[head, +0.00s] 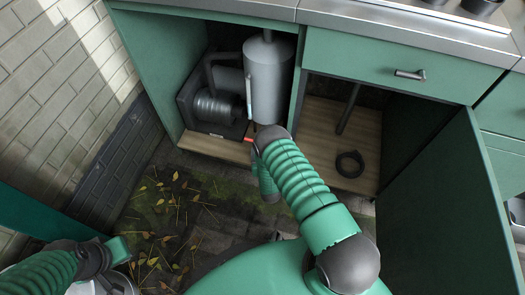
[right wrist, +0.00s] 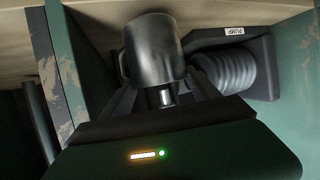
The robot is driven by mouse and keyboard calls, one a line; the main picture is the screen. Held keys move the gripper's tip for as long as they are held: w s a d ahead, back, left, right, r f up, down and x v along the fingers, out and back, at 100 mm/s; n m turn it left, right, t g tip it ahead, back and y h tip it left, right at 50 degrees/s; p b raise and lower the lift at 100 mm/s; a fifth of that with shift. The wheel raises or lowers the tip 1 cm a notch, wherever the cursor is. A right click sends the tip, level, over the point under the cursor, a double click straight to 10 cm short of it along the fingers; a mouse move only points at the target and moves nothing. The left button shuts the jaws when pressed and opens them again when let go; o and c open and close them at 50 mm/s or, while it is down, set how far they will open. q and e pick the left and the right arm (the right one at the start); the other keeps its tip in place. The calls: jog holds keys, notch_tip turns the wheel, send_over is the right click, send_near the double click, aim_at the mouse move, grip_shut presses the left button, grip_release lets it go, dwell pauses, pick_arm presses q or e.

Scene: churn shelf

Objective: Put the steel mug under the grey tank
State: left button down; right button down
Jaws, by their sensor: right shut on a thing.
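The grey tank (head: 268,80) is an upright light-grey cylinder in the left cabinet bay, with a pipe on top and a pale tube on its side. My right arm reaches to just below it and hides its own gripper and the mug in the head view. In the right wrist view the steel mug (right wrist: 154,48), dark grey with a handle at its left, sits between the fingers of my right gripper (right wrist: 162,90), which is shut on it. My left arm is at the lower left of the head view; its fingers cannot be made out.
The pump (head: 215,105) stands left of the tank, and its coil shows in the right wrist view (right wrist: 228,72). A black hose ring (head: 350,164) lies on the right bay's wooden floor (head: 312,125). An open green door (head: 450,215) stands at right. Leaves (head: 160,235) litter the ground.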

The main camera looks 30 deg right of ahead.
jog(key=b+x, duration=0.1)
jog(key=x, duration=0.2)
jog(key=shift+w+d+r+b, duration=0.25)
jog(key=shift+w+b, duration=0.05)
jog(key=shift+b, duration=0.1)
jog(key=shift+s+f+b, duration=0.1)
jog(key=shift+f+b, duration=0.35)
jog(key=shift+f, duration=0.1)
jog(key=shift+a+r, duration=0.1)
jog(key=shift+r, duration=0.05)
jog(key=shift+c, duration=0.9)
grip_release()
